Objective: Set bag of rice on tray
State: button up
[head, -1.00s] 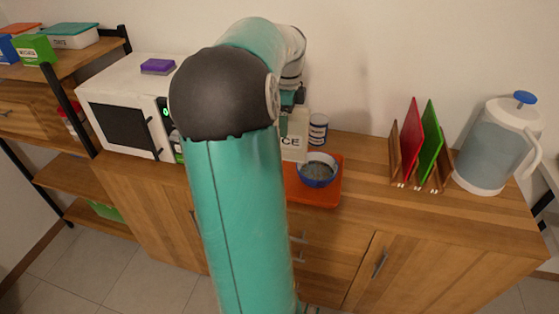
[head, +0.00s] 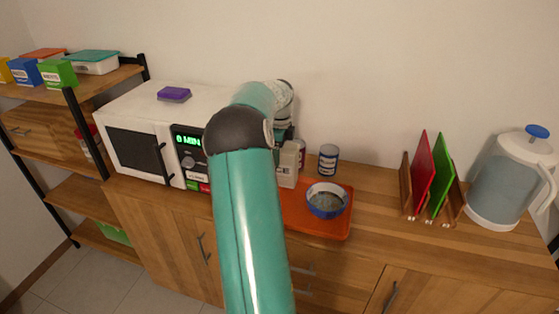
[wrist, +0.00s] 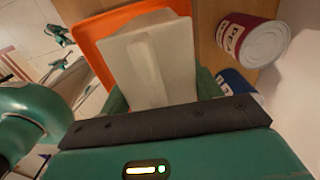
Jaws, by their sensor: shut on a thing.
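The bag of rice (head: 288,166) is a pale, upright, box-like pack at the back left part of the orange tray (head: 338,229). In the wrist view, the bag (wrist: 152,62) sits between my green fingers, with the tray (wrist: 101,27) beyond it. My gripper (wrist: 160,95) is shut on the bag. I cannot tell whether its base touches the tray. In the head view, my arm hides the tray's left part and most of my gripper. A blue-rimmed bowl (head: 327,212) stands on the tray, right of the bag.
A blue-and-white can (head: 328,160) stands behind the tray. A red-labelled can (wrist: 248,36) is close beside my gripper in the wrist view. The microwave (head: 135,142) is left; a rack with red and green boards (head: 433,180) and a pitcher (head: 505,180) are right.

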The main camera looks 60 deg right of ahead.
jog(key=shift+w+d+f, duration=0.1)
jog(key=shift+f, duration=0.8)
jog(key=shift+w+d+f, duration=0.1)
jog(key=shift+f, duration=0.9)
jog(key=o, duration=1.7)
notch_tip(320, 180, up, 11)
jog(key=shift+r, duration=0.6)
jog(key=shift+a, duration=0.1)
